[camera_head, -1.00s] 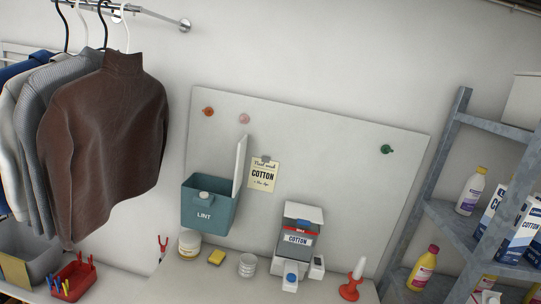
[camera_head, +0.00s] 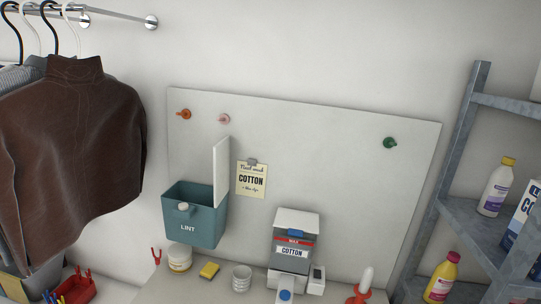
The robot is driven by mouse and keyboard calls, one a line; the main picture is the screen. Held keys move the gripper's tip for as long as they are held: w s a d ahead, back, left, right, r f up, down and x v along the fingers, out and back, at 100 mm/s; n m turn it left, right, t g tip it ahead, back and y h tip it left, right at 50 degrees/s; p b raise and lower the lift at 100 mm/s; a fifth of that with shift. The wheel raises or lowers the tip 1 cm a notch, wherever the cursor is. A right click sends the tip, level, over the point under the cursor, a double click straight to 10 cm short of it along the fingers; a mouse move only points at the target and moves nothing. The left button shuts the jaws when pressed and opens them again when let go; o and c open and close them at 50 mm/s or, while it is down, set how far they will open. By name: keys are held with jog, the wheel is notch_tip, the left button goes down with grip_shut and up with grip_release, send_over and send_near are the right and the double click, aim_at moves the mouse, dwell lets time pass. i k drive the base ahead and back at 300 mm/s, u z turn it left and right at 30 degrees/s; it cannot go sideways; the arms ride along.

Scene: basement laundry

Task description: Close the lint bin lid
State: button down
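The lint bin (camera_head: 206,226) is a teal box marked LINT, on the left part of the pale wall board. Its top is open and its dark inside shows. The white lid (camera_head: 221,172) stands nearly upright at the bin's right side, seen almost edge-on. A small pale round knob (camera_head: 182,206) shows on the bin's front, near the rim. My gripper is not in view, so its state and anything in it are hidden.
A note marked COTTON (camera_head: 252,180) hangs right of the lid. A brown sweater (camera_head: 75,155) hangs left; a grey shelf (camera_head: 470,225) stands right.

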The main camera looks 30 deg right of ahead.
aim_at(221, 151)
jog(key=z, duration=0.1)
jog(key=i, duration=1)
jog(key=u, duration=0.1)
